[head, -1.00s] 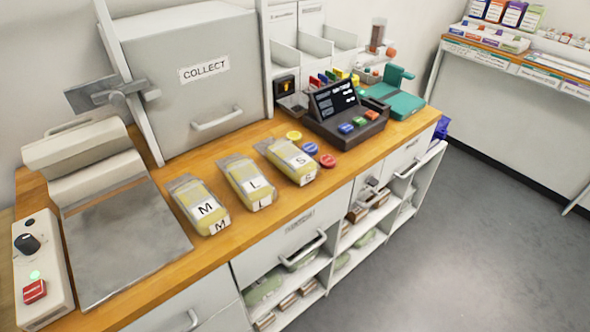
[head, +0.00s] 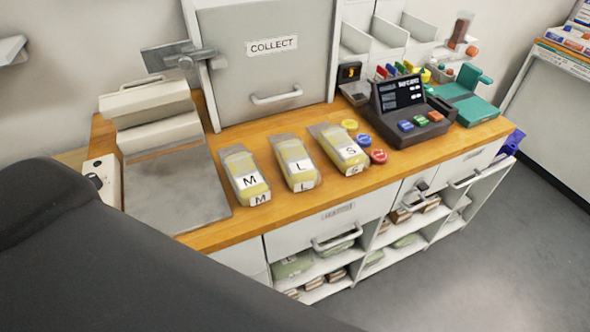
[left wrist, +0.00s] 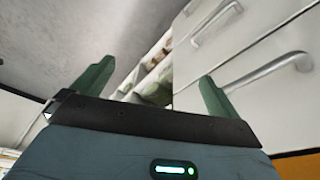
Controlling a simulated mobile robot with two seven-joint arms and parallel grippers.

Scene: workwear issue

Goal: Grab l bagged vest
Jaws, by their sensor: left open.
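Three bagged yellow vests lie in a row on the wooden counter in the head view. The L bagged vest (head: 297,163) is in the middle, with a white L label facing up. The M bagged vest (head: 243,175) lies to its left and the S bagged vest (head: 340,149) to its right. My left gripper (left wrist: 150,85) shows in the left wrist view, its two green fingers wide apart with nothing between them. It faces drawer fronts and shelves below counter level. In the head view only my dark arm shows, at lower left. My right gripper is not in view.
The counter (head: 225,236) also holds a heat sealer with a metal plate (head: 175,190) at left and a dark terminal (head: 410,115) at right. A grey COLLECT locker (head: 270,70) stands behind the vests. Drawer handles (head: 335,240) stick out below the front edge.

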